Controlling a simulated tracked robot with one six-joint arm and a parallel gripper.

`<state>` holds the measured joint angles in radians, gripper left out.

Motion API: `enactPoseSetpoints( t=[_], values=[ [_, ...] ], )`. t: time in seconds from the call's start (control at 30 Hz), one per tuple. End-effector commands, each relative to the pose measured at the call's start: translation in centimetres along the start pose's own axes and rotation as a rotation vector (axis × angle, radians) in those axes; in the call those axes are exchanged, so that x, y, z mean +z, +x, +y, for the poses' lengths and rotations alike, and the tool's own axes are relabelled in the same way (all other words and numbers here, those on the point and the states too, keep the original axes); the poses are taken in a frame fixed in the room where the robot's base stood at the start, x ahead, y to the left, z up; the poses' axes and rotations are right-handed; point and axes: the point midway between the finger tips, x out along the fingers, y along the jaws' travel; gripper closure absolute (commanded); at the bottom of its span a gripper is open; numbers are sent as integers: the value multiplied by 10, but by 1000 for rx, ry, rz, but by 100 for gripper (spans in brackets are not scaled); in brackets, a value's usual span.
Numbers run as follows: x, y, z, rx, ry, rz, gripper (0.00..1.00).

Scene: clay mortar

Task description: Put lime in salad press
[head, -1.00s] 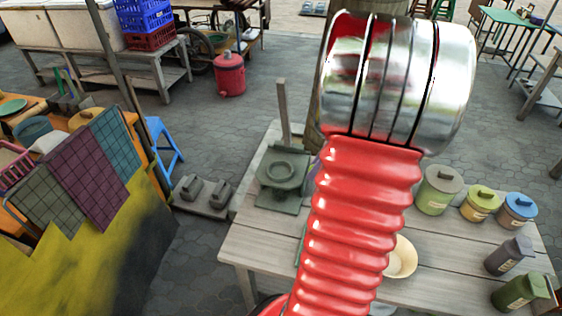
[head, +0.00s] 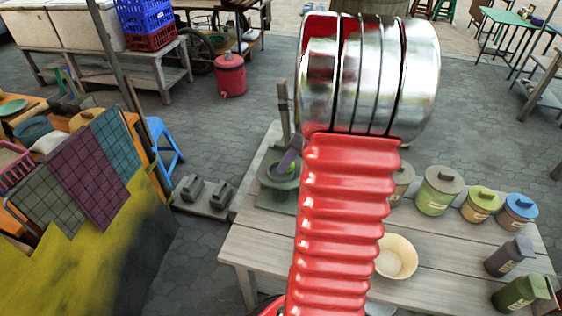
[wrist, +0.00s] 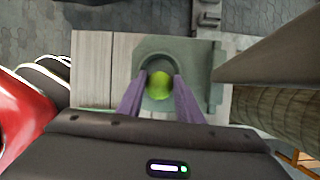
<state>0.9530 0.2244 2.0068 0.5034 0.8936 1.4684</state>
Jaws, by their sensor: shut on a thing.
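The lime (wrist: 159,85) is a bright yellow-green ball between the purple fingers of my gripper (wrist: 159,80) in the wrist view. The salad press (head: 277,200) is grey-green with a round bowl and a square base, near the table's left end. In the wrist view its round bowl (wrist: 168,57) lies right behind the lime. My gripper is shut on the lime. I cannot tell whether the lime touches the bowl.
An upright post (head: 283,110) stands behind the press. A cream bowl (head: 397,257) and several lidded jars, among them a green one (head: 439,191), stand to the right on the wooden table (head: 250,252). My red arm hides the table's middle.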

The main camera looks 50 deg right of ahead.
Motion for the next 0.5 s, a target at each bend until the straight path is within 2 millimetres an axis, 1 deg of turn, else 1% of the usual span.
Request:
enactPoseSetpoints(
  t=[0.03,0.1,0.13,0.2,0.27,0.5],
  values=[
    [9,4,1,2,-3,0,93],
    [19,8,1,1,-4,0,93],
    [20,10,1,1,-1,0,93],
    [14,18,1,2,2,0,93],
    [13,21,0,1,2,0,93],
    [12,21,0,-1,1,0,93]
  ],
)
